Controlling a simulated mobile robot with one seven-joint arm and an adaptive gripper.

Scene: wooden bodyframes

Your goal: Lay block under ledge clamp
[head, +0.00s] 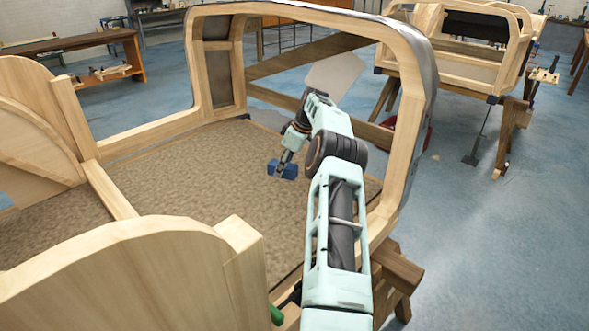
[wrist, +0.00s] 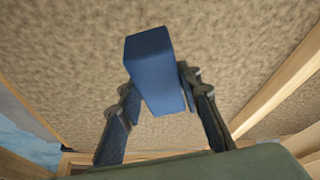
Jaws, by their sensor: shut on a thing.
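A blue block (wrist: 155,72) is held between the two fingers of my gripper (wrist: 157,95) in the wrist view. It also shows as a small blue shape in the head view (head: 284,170), at the end of my arm, which reaches in through the wooden frame opening. The block appears to be over the brown carpeted floor (head: 190,200) of the bodyframe; whether it touches the floor cannot be told. I cannot make out a ledge clamp for certain in either view.
The wooden arch (head: 410,110) stands close around my arm on the right. Curved wooden panels (head: 150,275) rise at the front left. The carpet left of the block is clear. A second bodyframe (head: 460,50) stands behind right, and a workbench (head: 75,42) behind left.

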